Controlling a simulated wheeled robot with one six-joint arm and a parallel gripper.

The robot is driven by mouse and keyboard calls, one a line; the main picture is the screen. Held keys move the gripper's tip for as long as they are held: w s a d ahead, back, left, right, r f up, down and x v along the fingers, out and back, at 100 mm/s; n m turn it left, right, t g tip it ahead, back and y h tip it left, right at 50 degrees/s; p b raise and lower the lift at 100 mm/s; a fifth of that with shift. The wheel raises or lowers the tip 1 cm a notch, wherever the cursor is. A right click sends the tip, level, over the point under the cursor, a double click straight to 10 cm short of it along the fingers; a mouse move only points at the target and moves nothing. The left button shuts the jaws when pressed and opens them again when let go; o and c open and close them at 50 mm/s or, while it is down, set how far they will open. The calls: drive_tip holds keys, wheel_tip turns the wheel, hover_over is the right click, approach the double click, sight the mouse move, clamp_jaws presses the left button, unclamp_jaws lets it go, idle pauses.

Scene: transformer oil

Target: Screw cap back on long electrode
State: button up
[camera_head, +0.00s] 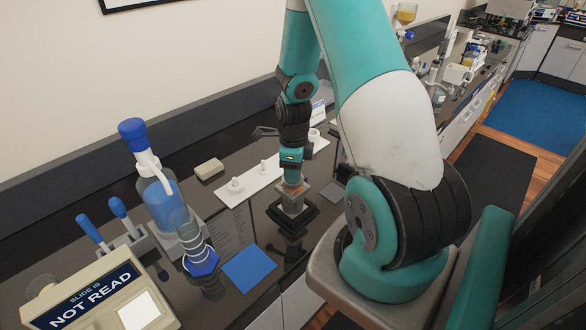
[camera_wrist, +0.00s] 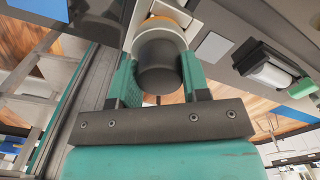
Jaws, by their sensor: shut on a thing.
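My gripper (camera_wrist: 158,62) is shut on a dark grey cylindrical cap (camera_wrist: 159,68), with one teal finger on each side of it. Directly behind the cap is a pale block with an orange ring (camera_wrist: 165,22). I cannot tell whether the cap touches it or is threaded on. In the head view my gripper (camera_head: 291,172) points straight down over a small grey block on a black square base (camera_head: 292,212). The cap is hard to make out there. The long electrode cannot be clearly told apart in either view.
A white strip with small white pieces (camera_head: 252,183) lies behind. To the left are a blue wash bottle (camera_head: 165,203), a blue mat (camera_head: 248,268), a blue-footed coil stand (camera_head: 200,262) and a box marked "NOT READ" (camera_head: 95,298). The counter's front edge is close to the block.

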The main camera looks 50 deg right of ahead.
drive_tip(key=m, duration=0.3)
drive_tip(key=o, duration=1.2)
